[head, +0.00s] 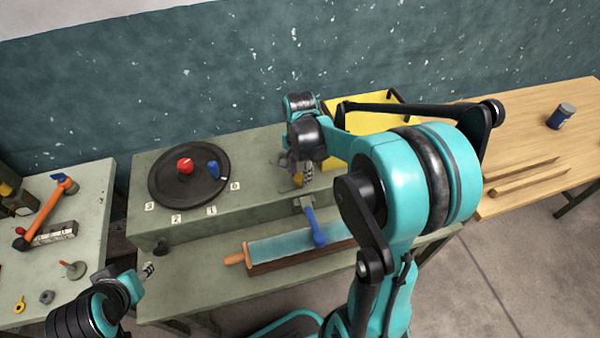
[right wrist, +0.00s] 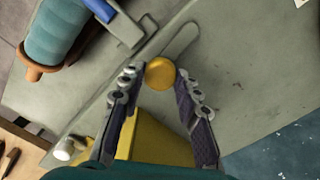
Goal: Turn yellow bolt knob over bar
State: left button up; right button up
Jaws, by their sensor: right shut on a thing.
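The yellow bolt knob (right wrist: 160,73) is a round ball between the fingertips of my right gripper (right wrist: 159,74) in the right wrist view. The fingers are closed on its sides. In the head view my right gripper (head: 299,172) is over the back part of the green bench, and the knob is mostly hidden by it. A flat grey-green bar (right wrist: 181,43) with a rounded end lies beside the knob. My left gripper (head: 146,271) shows only in part at the lower left of the head view, away from the knob; its opening is unclear.
A black dial (head: 160,190) with a red knob is left of my right gripper. A blue-handled lever (head: 314,226) stands by a turquoise roller (head: 275,247) in front. A yellow box (head: 378,118) is behind my right arm. The wooden table (head: 530,130) at right has free room.

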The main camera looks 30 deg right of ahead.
jog(key=n, duration=0.4)
jog(key=shift+p, duration=0.4)
jog(key=n, duration=0.3)
jog(key=shift+n, duration=0.4)
jog(key=n+p, duration=0.1)
jog(key=n, duration=0.3)
jog(key=shift+a+n, duration=0.1)
jog(key=shift+n, duration=2)
jog(key=o, duration=1.2)
jog(key=shift+c, duration=0.2)
